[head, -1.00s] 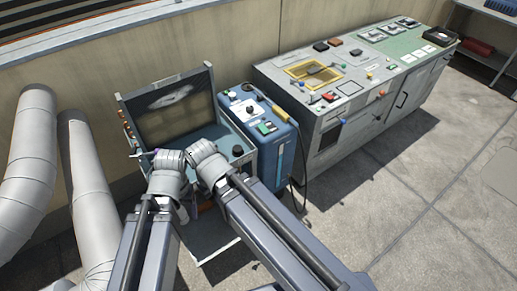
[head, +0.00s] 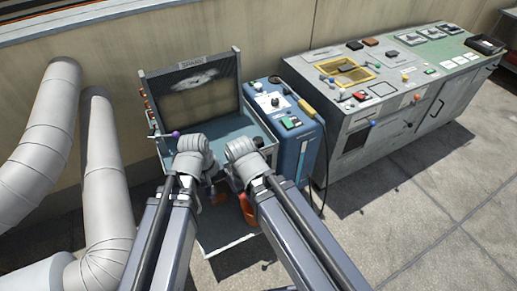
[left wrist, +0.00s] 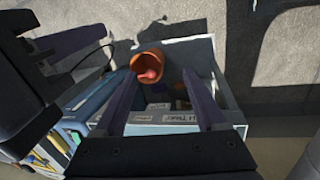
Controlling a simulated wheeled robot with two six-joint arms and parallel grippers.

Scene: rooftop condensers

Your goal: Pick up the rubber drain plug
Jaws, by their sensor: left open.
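I cannot pick out the rubber drain plug for certain. A small dark round piece (head: 258,142) sits on the blue-grey top of the cart (head: 225,133) in the head view, right of my right wrist. In the left wrist view a pinkish-red object (left wrist: 149,75) lies in the mouth of an orange pot (left wrist: 148,62). My left gripper (left wrist: 160,74) is open and empty, its fingers pointing toward the pot and an open bin (left wrist: 235,105). My right gripper shows only partly, at the upper left of that view; its jaws are unclear. In the head view my wrists hide both grippers.
The cart has a raised dark panel (head: 197,92) behind and a purple-knobbed lever (head: 175,133) at left. A blue box with a cable (head: 300,145) stands right of it, then a long grey console (head: 390,100). Fat pipes (head: 100,170) stand at left. The right floor is clear.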

